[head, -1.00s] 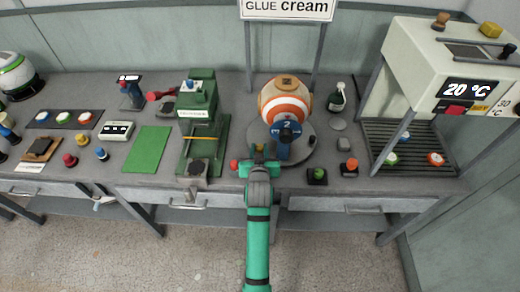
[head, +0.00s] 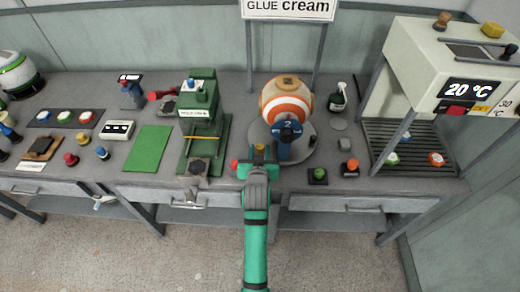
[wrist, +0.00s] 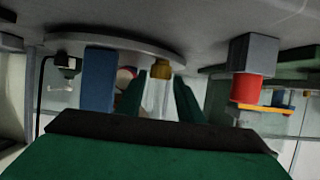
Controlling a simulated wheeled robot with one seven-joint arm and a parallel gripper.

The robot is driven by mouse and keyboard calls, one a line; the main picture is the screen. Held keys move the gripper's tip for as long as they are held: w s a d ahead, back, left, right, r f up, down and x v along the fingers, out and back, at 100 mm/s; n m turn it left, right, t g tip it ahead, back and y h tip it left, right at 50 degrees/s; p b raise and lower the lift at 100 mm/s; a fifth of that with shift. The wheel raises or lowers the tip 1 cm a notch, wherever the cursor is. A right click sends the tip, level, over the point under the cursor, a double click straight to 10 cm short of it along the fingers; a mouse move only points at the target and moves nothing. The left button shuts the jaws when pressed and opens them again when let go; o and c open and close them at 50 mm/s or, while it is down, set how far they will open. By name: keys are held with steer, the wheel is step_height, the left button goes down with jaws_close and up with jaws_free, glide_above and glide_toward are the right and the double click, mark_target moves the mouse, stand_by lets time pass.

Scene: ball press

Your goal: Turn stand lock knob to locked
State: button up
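The round grey stand (head: 300,148) carries an orange-and-white ball (head: 284,100). A blue block with the numbers 1, 2 and 3 (head: 288,145) stands at its front. A small yellow knob (head: 259,150), which looks like the stand lock knob, sits at the stand's front left. In the wrist view the yellow knob (wrist: 161,69) shows near the stand's edge (wrist: 115,42), ahead of my finger gap. My gripper (head: 258,163) is open and empty, just in front of the knob. Its two dark green fingers (wrist: 158,100) are apart. The knob's setting is not readable.
A red knob (head: 234,163) is close left of my gripper; it shows in the wrist view (wrist: 246,92). The green press (head: 200,130) stands further left. Green (head: 317,174) and orange (head: 351,164) buttons are at right. The blue block (wrist: 98,80) is near my fingers.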

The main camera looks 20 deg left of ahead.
steer(key=v, duration=0.9)
steer(key=shift+s+d, duration=0.1)
steer(key=shift+s, duration=0.15)
steer(key=s+d+f+m+h, duration=0.1)
steer(key=s+d+f, duration=0.2)
steer(key=s, duration=0.3)
steer(key=s+d+f+t, duration=0.1)
steer(key=s+d+f, duration=0.1)
steer(key=s+d, duration=0.25)
steer(key=s+d+f+m+h, duration=0.1)
steer(key=s+d+f, duration=0.2)
steer(key=s, duration=0.3)
steer(key=s+d+r+h, duration=0.1)
steer(key=s+d+r, duration=0.1)
steer(key=s, duration=0.7)
steer(key=s+d+r+m+t, duration=0.1)
steer(key=s+d+r, duration=0.2)
steer(key=s, duration=0.6)
steer(key=shift+s+d+h, duration=0.4)
steer(key=shift+d, duration=0.2)
